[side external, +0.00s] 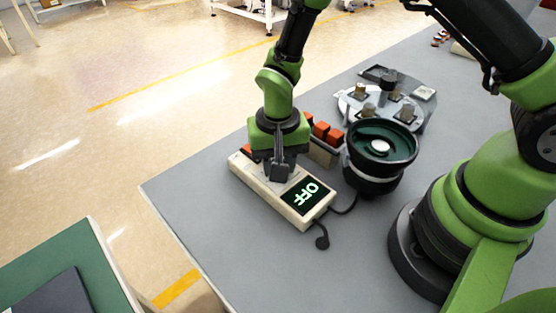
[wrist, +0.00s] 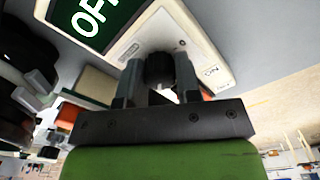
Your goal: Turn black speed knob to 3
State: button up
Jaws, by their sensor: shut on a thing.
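The beige control box (side external: 302,223) lies on the grey table, and its dark display (side external: 308,197) reads OFF. The display shows partly in the wrist view (wrist: 85,22). The black speed knob (wrist: 159,68) stands on the box's face, between my fingers in the wrist view. My gripper (side external: 281,172) points down onto the box and is shut on the knob, with one finger on each side of it. In the side view my gripper hides the knob. Any pointer mark or scale setting on the knob cannot be read.
A bowl feeder (side external: 381,147) with a dark green bowl stands just right of the box. Orange blocks (side external: 321,130) sit on a holder behind the box. A round plate with fixtures (side external: 410,108) is farther back. A black cable (side external: 322,241) leaves the box. The table's front left is clear.

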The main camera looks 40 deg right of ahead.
jog(key=o, duration=0.9)
notch_tip(320, 180, up, 10)
jog(key=shift+r, duration=0.15)
jog(key=s+d+r+n+t, duration=0.1)
jog(key=s+d+r+t, duration=0.1)
jog(key=s+r, duration=0.3)
jog(key=s+d+r+t+y, duration=0.1)
jog(key=s+d+r+t, duration=0.1)
jog(key=s+r, duration=0.3)
jog(key=s+d+r+n+t+y, duration=0.1)
jog(key=s+d+r+t, duration=0.1)
jog(key=s+r, duration=0.3)
jog(key=shift+s+d+r+n+t, duration=0.15)
jog(key=shift+r+t, duration=0.15)
jog(key=shift+r, duration=0.2)
jog(key=shift+s+r+n+t, duration=0.15)
jog(key=shift+r+t, duration=0.15)
jog(key=shift+r, duration=0.15)
